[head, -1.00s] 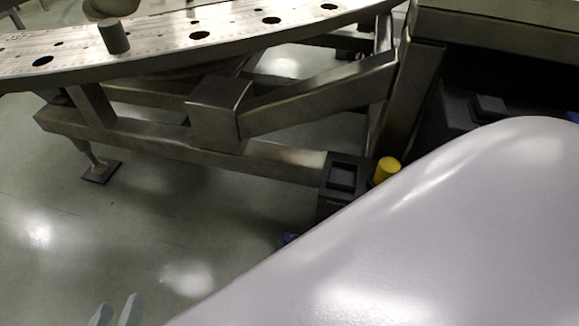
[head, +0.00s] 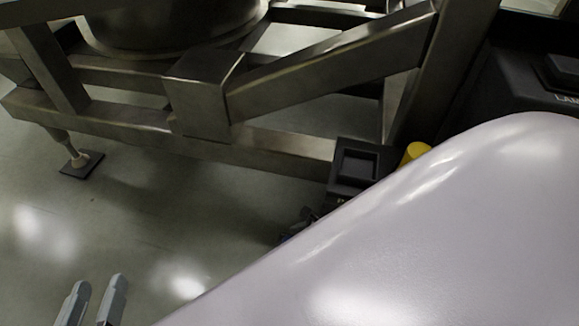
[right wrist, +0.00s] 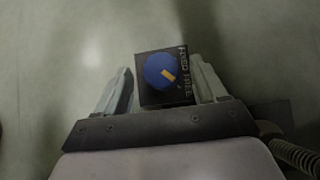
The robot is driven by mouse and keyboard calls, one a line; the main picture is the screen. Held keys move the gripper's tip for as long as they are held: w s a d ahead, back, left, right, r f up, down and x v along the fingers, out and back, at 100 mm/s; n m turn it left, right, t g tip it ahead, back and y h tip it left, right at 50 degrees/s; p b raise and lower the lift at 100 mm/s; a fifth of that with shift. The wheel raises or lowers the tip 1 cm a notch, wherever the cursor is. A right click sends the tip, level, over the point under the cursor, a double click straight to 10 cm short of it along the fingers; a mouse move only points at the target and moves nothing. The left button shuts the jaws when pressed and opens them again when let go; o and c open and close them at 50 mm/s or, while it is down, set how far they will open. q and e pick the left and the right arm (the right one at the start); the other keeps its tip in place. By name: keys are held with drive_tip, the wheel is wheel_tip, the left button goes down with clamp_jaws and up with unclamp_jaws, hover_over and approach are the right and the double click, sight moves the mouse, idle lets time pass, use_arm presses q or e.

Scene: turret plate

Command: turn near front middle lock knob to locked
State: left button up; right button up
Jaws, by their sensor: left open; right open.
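A blue round knob (right wrist: 158,68) with a yellow-orange pointer sits on a black square block (right wrist: 150,97) in the right wrist view. The pointer aims to the lower right of that picture, towards small, hard-to-read white lettering along the block's right side. My right gripper (right wrist: 161,74) is open, with one finger on each side of the block and the knob between them. Whether the fingers touch it I cannot tell. In the head view my left gripper (head: 92,300) is open and empty over the floor at the lower left; no blue knob shows clearly there.
A steel frame (head: 200,95) with beams and a foot pad (head: 82,164) fills the upper head view. A black block (head: 358,165) and a yellow cylinder (head: 416,152) stand by its right corner. My own pale body part hides the lower right. Floor (head: 150,220) is clear at left.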

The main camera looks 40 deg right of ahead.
drive_tip(key=shift+b+x, duration=0.5)
drive_tip(key=shift+x, duration=0.5)
use_arm(q)
drive_tip(key=shift+s+a+r+m+t, duration=0.1)
drive_tip(key=shift+s+a+m+t, duration=0.15)
drive_tip(key=shift+a+t, duration=0.25)
use_arm(e)
drive_tip(key=shift+w+a+f, duration=0.15)
drive_tip(key=shift+f, duration=0.05)
drive_tip(key=c, duration=1)
drive_tip(key=shift+n, duration=0.4)
drive_tip(key=shift+n+g+y, duration=0.3)
drive_tip(key=shift+n+g, duration=0.1)
